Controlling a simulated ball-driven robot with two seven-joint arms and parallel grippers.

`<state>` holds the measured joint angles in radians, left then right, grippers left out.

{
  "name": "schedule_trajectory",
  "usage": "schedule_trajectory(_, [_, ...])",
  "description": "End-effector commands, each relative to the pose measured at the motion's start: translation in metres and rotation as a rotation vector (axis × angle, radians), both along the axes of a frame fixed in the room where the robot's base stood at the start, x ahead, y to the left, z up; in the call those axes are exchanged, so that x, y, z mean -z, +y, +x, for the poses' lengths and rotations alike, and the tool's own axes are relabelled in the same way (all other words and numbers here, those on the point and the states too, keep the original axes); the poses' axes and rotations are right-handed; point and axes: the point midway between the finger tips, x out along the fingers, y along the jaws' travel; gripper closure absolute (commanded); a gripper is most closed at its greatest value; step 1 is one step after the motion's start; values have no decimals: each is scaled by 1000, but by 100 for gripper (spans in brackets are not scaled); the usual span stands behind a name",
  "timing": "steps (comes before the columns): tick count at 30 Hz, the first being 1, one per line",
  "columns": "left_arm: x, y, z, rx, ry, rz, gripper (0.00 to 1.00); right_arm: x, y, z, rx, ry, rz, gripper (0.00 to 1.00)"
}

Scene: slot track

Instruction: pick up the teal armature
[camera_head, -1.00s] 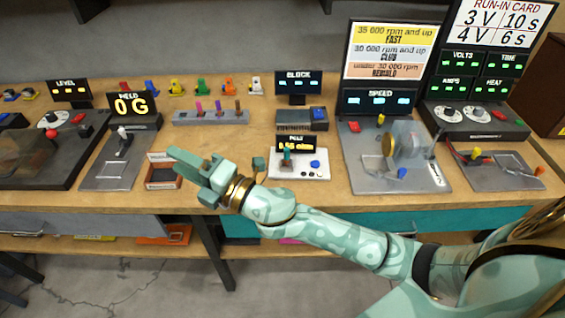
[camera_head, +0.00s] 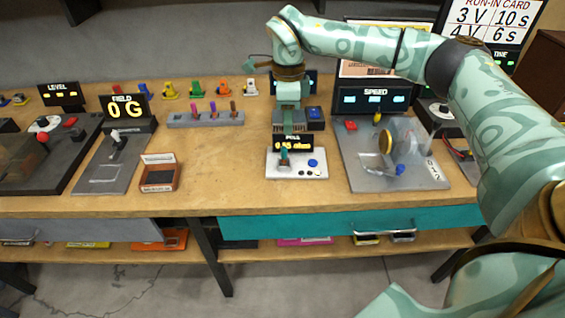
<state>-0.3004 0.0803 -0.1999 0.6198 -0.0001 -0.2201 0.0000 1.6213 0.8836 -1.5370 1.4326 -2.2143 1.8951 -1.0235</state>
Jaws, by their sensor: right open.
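The teal armature (camera_head: 284,156) stands small and upright on the left part of the white meter unit (camera_head: 312,170), in front of its small dark display (camera_head: 293,143). My right gripper (camera_head: 290,126) points down just behind and above that display, with the arm reaching over from the right. Its jaws are open, and I see nothing held. The armature is in front of the gripper and looks clear of it. The gripper hides much of the block station behind. My left gripper is not in view.
A grey rack (camera_head: 206,120) with several coloured armatures stands to the left. The speed station (camera_head: 395,155) stands close on the right, and an open small bin (camera_head: 158,180) sits at the front left. The bench front around the meter is clear.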

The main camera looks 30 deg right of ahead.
Motion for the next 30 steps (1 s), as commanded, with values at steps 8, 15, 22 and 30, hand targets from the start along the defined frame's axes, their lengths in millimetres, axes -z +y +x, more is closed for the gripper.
schedule_trajectory(8, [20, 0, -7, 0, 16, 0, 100, 63, 1, 1, -2, 2, 1, 57])
schedule_trajectory(15, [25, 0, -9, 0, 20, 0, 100, 78, 2, 2, -2, 1, 3, 57])
schedule_trajectory(22, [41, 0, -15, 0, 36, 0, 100, 117, 5, 8, -2, 4, 3, 57])
schedule_trajectory(30, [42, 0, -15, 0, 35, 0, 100, 121, 4, 8, -2, -2, 2, 57])
